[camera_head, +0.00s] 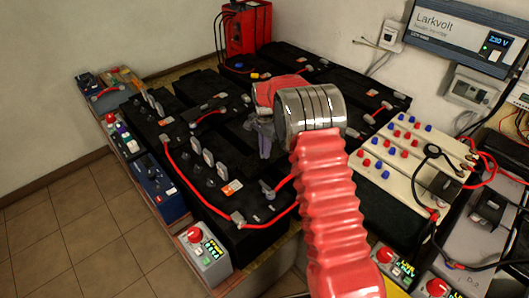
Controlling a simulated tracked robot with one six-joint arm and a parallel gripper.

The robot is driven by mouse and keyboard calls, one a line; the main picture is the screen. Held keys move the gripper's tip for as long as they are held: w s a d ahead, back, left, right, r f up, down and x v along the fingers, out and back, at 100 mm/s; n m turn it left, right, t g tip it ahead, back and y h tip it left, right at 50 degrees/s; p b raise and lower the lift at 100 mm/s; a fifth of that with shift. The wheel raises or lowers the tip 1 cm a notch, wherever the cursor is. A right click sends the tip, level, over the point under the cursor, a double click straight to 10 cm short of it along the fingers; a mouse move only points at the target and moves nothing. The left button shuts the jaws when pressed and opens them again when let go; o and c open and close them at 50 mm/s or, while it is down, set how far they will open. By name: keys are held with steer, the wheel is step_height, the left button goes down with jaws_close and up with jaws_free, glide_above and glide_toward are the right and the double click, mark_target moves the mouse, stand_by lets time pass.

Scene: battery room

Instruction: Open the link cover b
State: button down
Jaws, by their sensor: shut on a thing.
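My gripper (264,138) is grey and reaches down over the black battery blocks in the middle of the bench. It is shut on a small part at the battery tops, which I take to be link cover b. The silver wrist and red bellows of my arm hide most of that part, so its lid angle cannot be told. Several small grey flaps (208,157) stand up on the black battery block (185,140) to the left of my gripper. No letter b can be read on any of them.
Red cables (178,172) loop across the battery tops. A cream battery block (390,175) with red and blue caps stands at right. A grey box with a red button (203,250) sits at the front left. A red unit (246,30) stands behind. Tiled floor (60,220) is clear at left.

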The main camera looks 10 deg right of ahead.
steer(key=c, duration=1.9)
jaws_free()
steer(key=shift+o, duration=0.2)
steer(key=shift+r, duration=0.15)
step_height(320, 180, up, 14)
steer(key=shift+f, duration=0.25)
